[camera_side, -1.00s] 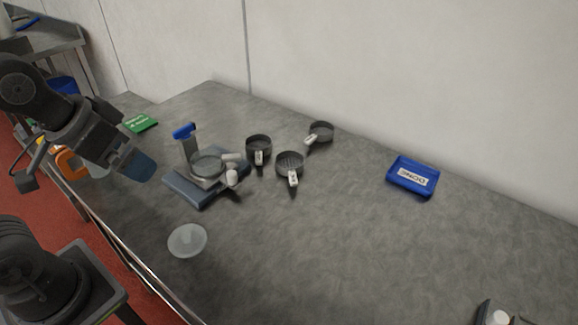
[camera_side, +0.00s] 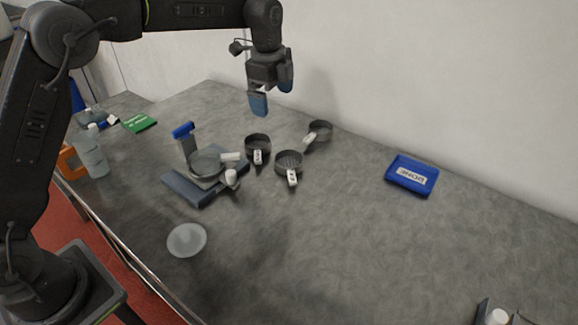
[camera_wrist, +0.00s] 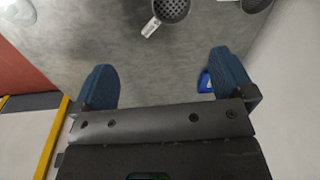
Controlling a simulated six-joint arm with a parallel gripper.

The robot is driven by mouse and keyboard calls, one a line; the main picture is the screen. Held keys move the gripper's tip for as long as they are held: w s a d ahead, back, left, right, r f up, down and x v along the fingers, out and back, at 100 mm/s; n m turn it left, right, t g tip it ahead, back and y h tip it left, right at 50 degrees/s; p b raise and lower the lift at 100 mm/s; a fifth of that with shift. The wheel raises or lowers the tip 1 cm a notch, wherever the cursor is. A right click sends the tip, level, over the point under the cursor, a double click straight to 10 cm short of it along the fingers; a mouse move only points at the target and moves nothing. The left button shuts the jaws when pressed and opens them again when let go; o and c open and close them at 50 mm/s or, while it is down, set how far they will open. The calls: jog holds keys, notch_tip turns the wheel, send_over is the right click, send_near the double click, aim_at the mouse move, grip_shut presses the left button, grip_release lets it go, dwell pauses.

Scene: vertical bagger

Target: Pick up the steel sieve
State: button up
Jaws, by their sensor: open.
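Three round dark grey metal pans with tagged handles lie on the table in the side view: a left one (camera_side: 258,147), a front one (camera_side: 289,162) with a mesh-like bottom, and a back one (camera_side: 320,131). I cannot read their tags, so I cannot tell for sure which is the steel sieve. My gripper (camera_side: 273,95) is open and empty in the air above and behind the left pan, fingers pointing down. In the wrist view my gripper (camera_wrist: 165,82) shows its two blue fingers apart; a pan with a perforated bottom (camera_wrist: 172,8) is cut off at the top edge.
A grey stand with a round dish (camera_side: 207,163) and blue-topped post is left of the pans. A pale disc (camera_side: 187,240) lies in front. A blue tray labelled DONE (camera_side: 412,175) is at right. A clear cup (camera_side: 93,158) and green box (camera_side: 139,123) are at left.

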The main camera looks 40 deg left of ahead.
jog(key=w+f+m+g, duration=0.1)
jog(key=w+f+m, duration=0.2)
jog(key=w+f, duration=0.3)
send_over(287, 164)
jog(key=f, duration=0.9)
jog(key=shift+w+f, duration=0.15)
jog(key=shift+w, duration=0.05)
jog(key=shift+s+f, duration=0.2)
jog(key=shift+f, duration=2.55)
jog(key=shift+r, duration=0.1)
jog(key=c, duration=0.8)
jog(key=shift+c, duration=0.2)
